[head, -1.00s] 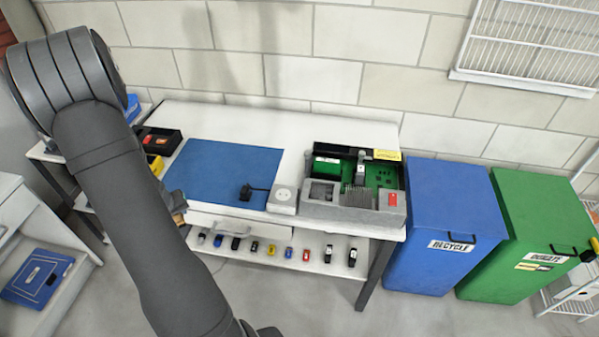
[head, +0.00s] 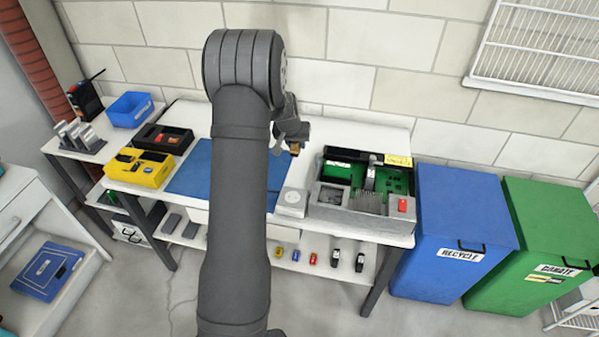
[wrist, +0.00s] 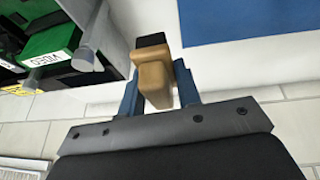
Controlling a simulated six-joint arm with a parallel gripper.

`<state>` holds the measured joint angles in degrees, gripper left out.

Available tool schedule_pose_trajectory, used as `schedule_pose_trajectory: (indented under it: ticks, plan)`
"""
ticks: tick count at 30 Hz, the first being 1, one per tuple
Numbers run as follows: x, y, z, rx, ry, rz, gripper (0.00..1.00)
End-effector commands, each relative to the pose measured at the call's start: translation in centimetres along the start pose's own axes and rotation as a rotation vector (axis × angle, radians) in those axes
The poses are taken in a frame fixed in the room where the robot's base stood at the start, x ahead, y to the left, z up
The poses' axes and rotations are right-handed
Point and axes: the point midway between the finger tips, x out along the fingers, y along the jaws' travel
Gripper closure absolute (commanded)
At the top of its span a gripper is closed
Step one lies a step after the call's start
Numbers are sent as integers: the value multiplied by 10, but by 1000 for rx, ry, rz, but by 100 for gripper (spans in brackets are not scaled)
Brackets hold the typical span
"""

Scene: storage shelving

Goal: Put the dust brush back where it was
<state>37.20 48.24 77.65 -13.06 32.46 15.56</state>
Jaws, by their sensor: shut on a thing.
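The dust brush (wrist: 155,83) shows in the wrist view as a tan wooden block with a dark end. My gripper (wrist: 158,92) is shut on it, with a blue finger on each side. In the head view my gripper (head: 292,143) is above the workbench (head: 325,132), between the blue mat (head: 200,172) and the grey tray with green circuit boards (head: 360,222). A small brown part of the brush (head: 295,148) shows under the gripper. My arm covers much of the mat. I cannot tell the brush's former place.
A white socket box (head: 292,203) stands left of the grey tray. Yellow (head: 138,172) and black (head: 163,138) trays and a blue bin (head: 130,109) are at left. Blue (head: 455,225) and green (head: 535,245) bins stand right of the bench. The bench's back strip looks clear.

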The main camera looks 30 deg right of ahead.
Motion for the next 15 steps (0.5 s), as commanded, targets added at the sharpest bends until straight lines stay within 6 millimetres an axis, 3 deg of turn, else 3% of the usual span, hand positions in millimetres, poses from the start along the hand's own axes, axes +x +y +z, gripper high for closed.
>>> schedule_pose_trajectory:
  ticks: [4, 9, 15]
  plan:
    - [11, 11, -1, 13, -4, 5, 94]
    - [41, 8, 12, 13, -5, 4, 94]
    - [59, 6, 19, 13, -1, 4, 94]
